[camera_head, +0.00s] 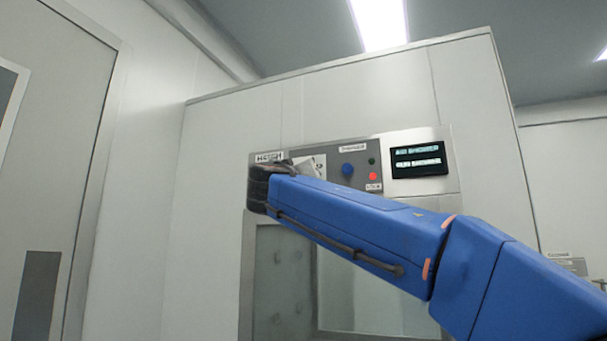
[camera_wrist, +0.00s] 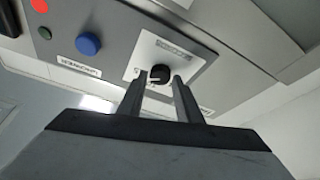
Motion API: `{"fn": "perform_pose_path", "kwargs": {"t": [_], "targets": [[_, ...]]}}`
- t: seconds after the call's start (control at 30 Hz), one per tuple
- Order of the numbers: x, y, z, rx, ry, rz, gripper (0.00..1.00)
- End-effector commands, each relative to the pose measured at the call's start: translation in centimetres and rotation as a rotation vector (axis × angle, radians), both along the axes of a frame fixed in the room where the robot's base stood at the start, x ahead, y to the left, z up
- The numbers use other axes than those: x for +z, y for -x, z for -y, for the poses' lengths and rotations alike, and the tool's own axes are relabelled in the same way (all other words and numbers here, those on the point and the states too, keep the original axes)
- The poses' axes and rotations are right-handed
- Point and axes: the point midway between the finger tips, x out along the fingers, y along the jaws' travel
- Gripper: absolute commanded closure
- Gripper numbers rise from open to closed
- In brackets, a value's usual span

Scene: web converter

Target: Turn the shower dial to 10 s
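The shower dial (camera_wrist: 160,75) is a small black knob with a light pointer mark on a pale square plate (camera_wrist: 146,52) in the wrist view. My gripper (camera_wrist: 160,80) has its two dark fingers spread apart, one on each side of the dial. I cannot tell whether the fingers touch the dial. In the head view my blue arm reaches to the panel's left part and hides the dial, and the fingers are hidden there too. The lettering on the dial plate is too small to read.
The grey control panel (camera_head: 327,158) carries a blue button (camera_head: 348,170), a red button (camera_head: 373,176) and a green one (camera_head: 371,161). A dark display (camera_head: 418,159) with lit text is to its right. A windowed opening (camera_head: 283,280) lies below. A door (camera_head: 55,120) stands at left.

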Motion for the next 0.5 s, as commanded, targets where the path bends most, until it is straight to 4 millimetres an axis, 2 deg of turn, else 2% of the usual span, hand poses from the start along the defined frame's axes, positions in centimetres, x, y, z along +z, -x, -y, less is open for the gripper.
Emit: {"fn": "perform_pose_path", "kwargs": {"t": [0.03, 0.1, 0.5], "targets": [[0.0, 0.01, 0.0, 0.0, 0.0, 0.0, 0.82], [0.0, 0.01, 0.0, 0.0, 0.0, 0.0, 0.97], [0.01, 0.04, 0.05, 0.001, 0.054, -0.02, 0.96]]}}
